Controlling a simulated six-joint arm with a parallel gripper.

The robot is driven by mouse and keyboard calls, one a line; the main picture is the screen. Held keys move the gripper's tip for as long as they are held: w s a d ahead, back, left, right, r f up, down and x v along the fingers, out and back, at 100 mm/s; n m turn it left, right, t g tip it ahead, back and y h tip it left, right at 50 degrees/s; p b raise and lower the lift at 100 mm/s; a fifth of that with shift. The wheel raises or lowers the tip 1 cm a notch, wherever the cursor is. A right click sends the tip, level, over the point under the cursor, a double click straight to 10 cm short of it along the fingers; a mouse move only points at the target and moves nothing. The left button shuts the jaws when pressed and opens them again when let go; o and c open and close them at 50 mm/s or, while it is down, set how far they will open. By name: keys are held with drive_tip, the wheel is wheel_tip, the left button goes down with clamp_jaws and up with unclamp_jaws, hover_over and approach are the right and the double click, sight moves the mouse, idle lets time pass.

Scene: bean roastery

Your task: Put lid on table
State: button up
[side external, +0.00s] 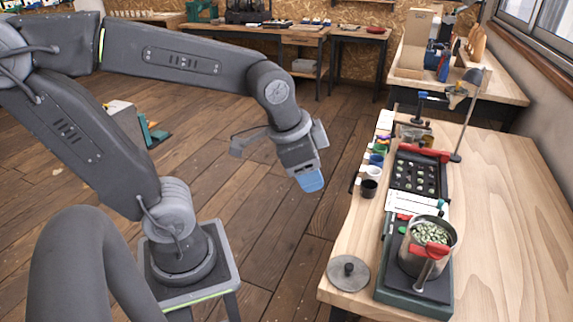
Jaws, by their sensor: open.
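A round grey lid (349,272) with a dark knob lies flat on the near left corner of the wooden table (500,215). Beside it, to the right, an uncovered glass container (409,258) with pale green beans in it stands on a dark green scale-like base (385,291). A red clip or handle crosses the container's front. My gripper (311,183), with blue fingertips, hangs over the floor left of the table, up and left of the lid. It is open and apart from everything. The gap between its fingers is hard to see from this side.
A black tray of small samples (417,178) and several small cups (369,188) stand behind the container. A lamp (470,90) rises at the table's back. The right part of the table is clear. Workbenches (310,36) stand far behind.

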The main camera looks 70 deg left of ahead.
drive_tip(key=s+n, duration=0.1)
drive_tip(key=s+r+n, duration=0.1)
drive_tip(key=s, duration=0.1)
drive_tip(key=s+n+t, duration=0.1)
drive_tip(key=shift+s+a+r+n, duration=0.1)
drive_tip(key=shift+s+r+n, duration=0.05)
drive_tip(key=shift+r+n, duration=0.2)
